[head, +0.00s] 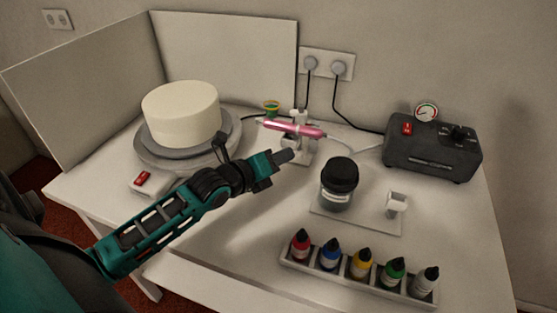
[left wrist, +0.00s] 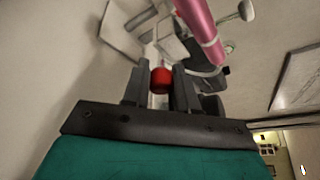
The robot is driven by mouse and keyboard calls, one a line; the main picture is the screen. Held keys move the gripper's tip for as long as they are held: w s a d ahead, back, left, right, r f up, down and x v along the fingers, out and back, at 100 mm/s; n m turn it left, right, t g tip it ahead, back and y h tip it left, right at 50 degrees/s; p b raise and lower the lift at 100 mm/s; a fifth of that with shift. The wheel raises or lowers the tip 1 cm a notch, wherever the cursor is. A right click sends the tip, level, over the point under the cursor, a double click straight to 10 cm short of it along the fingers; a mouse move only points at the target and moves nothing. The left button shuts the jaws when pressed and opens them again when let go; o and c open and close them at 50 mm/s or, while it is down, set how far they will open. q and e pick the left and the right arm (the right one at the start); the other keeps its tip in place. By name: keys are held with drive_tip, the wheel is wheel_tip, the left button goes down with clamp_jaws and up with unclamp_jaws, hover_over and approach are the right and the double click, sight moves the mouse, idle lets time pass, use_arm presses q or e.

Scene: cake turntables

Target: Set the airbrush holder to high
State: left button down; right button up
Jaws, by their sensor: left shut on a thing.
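The airbrush holder (head: 298,151) is a small white stand at the back middle of the table, with a pink airbrush (head: 292,129) lying across its top. In the left wrist view the pink airbrush (left wrist: 203,30) crosses the upper right, next to the white holder block (left wrist: 171,40). My left gripper (head: 285,156) is at the left side of the holder, just below the airbrush. In the left wrist view my left gripper (left wrist: 161,82) is shut on a red knob (left wrist: 160,79) by the holder. The knob is hidden in the head view. My right gripper is not in view.
A white cake (head: 181,113) stands on a grey turntable (head: 226,141) at the left, before white screens. A black-lidded jar (head: 339,185) stands right of my gripper. A dark compressor (head: 432,150) is at the back right. A rack (head: 357,285) of several colour bottles is at the front.

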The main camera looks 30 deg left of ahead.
use_arm(q)
drive_tip(key=shift+d+r, duration=0.1)
drive_tip(key=shift+r, duration=0.25)
drive_tip(key=c, duration=1.2)
unclamp_jaws()
drive_tip(key=shift+s, duration=0.5)
drive_tip(key=p+v, duration=0.1)
drive_tip(key=v, duration=1.1)
drive_tip(key=shift+r, duration=0.1)
drive_tip(key=shift+w, duration=0.1)
